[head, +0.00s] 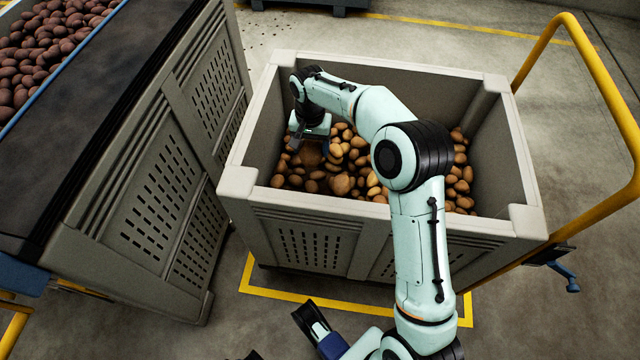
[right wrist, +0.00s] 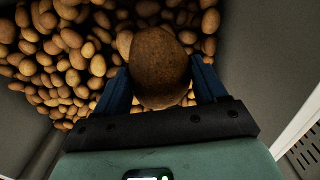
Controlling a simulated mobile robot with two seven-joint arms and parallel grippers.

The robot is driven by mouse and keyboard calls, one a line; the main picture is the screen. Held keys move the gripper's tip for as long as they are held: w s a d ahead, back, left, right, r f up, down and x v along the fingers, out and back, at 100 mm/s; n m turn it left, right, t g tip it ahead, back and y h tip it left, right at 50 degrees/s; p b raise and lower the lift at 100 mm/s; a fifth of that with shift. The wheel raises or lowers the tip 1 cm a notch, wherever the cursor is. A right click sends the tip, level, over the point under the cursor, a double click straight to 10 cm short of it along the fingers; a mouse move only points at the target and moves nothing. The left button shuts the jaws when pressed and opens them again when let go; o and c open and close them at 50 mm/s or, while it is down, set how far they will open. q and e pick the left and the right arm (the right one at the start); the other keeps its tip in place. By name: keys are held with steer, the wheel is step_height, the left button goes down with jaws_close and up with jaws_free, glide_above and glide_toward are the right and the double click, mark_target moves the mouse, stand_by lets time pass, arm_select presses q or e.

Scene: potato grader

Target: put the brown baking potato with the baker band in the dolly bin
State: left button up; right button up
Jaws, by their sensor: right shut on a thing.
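The brown baking potato (right wrist: 160,68) is large, dark brown and rough-skinned. My right gripper (right wrist: 162,88) is shut on it, with a blue finger on each side. In the head view, my right gripper (head: 311,146) reaches down inside the grey dolly bin (head: 300,214) near its left wall, and the potato (head: 311,155) shows under it. Smaller tan potatoes (head: 342,184) lie below in the bin. Whether the held potato touches them, I cannot tell. No band shows on its visible side. A part of mine at the bottom edge may be my left gripper (head: 318,328); its fingers are not clear.
A grey slatted crate (head: 150,190) with a dark belt beside reddish potatoes (head: 50,40) stands at the left. A yellow handle rail (head: 600,75) rises at the bin's right. Yellow floor lines (head: 300,298) run in front of the bin.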

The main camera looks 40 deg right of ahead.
step_height(320, 180, down, 19)
steer(key=b, duration=0.4)
steer(key=shift+s+f, duration=0.1)
arm_select(q)
steer(key=w+a+f+t+y, duration=0.1)
steer(key=w+a+f, duration=0.2)
steer(key=w+f, duration=0.1)
steer(key=shift+a+f, duration=0.2)
steer(key=shift+f, duration=0.65)
arm_select(e)
steer(key=shift+f, duration=0.3)
steer(key=shift+f, duration=0.1)
steer(key=shift+b, duration=0.3)
steer(key=o, duration=1.2)
arm_select(q)
steer(key=shift+f, duration=0.15)
arm_select(e)
steer(key=shift+o, duration=0.2)
